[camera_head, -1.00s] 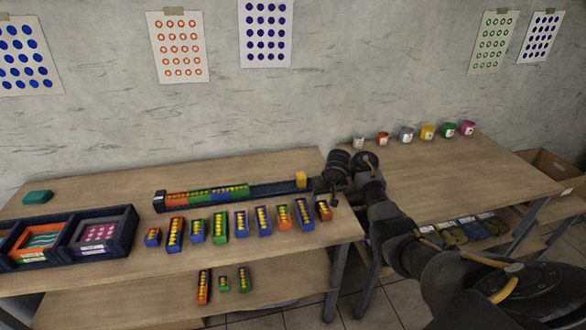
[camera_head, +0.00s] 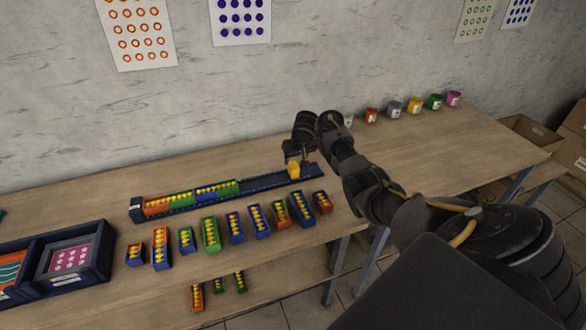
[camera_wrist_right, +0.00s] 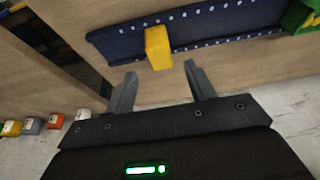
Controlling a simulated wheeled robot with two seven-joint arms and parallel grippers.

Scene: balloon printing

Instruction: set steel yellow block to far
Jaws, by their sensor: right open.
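The yellow block (camera_head: 293,171) sits on the dark blue rail (camera_head: 262,183), toward the rail's right end. Blocks filled with yellow pieces occupy the rail's left part, and a bare stretch lies between them and the yellow block. My right gripper (camera_head: 299,158) is at the yellow block, partly hidden by its own wrist in the head view. In the right wrist view, my open gripper (camera_wrist_right: 159,72) has one finger on each side of the yellow block's line (camera_wrist_right: 158,47), with the block just beyond the fingertips. My left gripper is not in view.
Several coloured blocks (camera_head: 209,234) stand in a row in front of the rail. A dark tray (camera_head: 97,272) lies at the left. Small coloured pots (camera_head: 394,108) line the right table's back. Bare tabletop (camera_head: 445,140) lies before them.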

